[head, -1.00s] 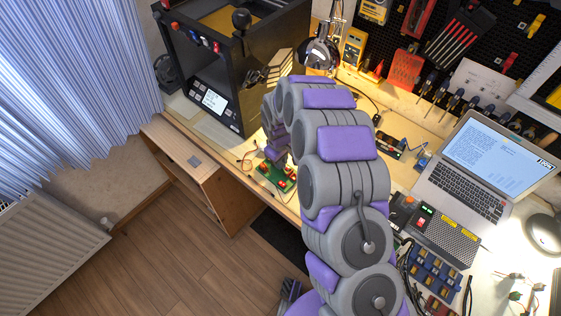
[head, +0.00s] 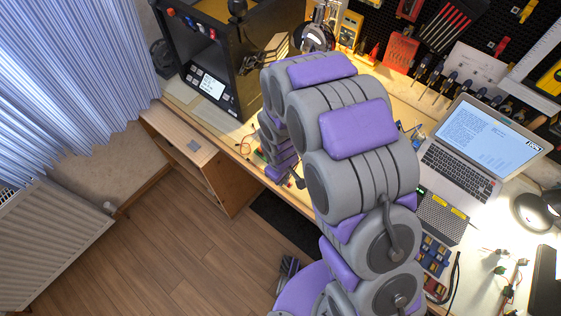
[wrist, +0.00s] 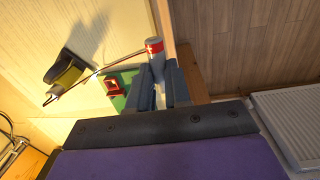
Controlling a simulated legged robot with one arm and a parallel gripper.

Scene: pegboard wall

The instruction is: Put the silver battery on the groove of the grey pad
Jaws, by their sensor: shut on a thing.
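My gripper (wrist: 161,88) is in the wrist view, with its two dark fingers closed on a silver battery (wrist: 157,61) with a red band near its end. The battery sticks out beyond the fingertips, over the bench edge in the picture. In the head view my arm hides the gripper and the battery. The pad does not show in the wrist view.
A green circuit board (wrist: 121,97) with a red part lies on the bench below the gripper. The black printer (head: 215,75) stands behind the cabinet (head: 180,128). A laptop (head: 480,150) is at the right. A radiator (head: 50,240) and open floor are at the left.

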